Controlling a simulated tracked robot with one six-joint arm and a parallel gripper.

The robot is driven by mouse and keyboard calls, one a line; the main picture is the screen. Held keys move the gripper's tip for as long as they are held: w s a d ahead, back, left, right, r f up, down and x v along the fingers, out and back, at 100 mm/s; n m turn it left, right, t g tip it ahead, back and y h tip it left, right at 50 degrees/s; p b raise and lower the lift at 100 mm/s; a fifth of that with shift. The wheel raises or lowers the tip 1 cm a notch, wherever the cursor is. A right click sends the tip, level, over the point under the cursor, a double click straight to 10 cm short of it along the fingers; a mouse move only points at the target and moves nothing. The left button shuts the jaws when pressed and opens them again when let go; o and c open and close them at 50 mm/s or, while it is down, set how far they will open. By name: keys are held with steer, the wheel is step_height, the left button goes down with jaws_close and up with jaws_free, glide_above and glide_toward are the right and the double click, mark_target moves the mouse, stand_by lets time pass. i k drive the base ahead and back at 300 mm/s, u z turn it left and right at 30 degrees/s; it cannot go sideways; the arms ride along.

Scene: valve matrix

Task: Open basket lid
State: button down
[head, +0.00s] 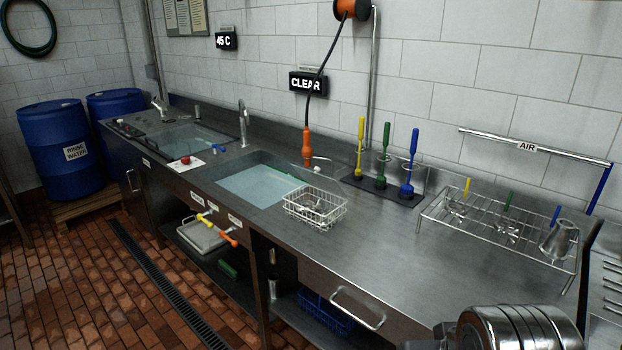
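A small white wire basket (314,210) stands on the steel counter at the right edge of the water-filled sink. Some metal pieces seem to lie inside it, too small to make out. A thin pale outline (310,177) rises behind the basket near its back edge; I cannot tell if it is the lid or how it is attached. A banded metal cylinder (515,328) at the bottom right looks like part of my arm. My gripper's fingers do not show.
An orange hose nozzle (307,146) hangs just behind the basket. Yellow, green and blue brushes (382,160) stand in a holder to the right. A wire drying rack (500,226) holds metal parts. The counter (400,240) between basket and rack is clear. A drawer handle (358,308) juts from the front.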

mark_target(310, 178)
steer(key=i, duration=0.9)
steer(key=u, duration=1.7)
steer(key=i, duration=0.2)
steer(key=z, duration=0.1)
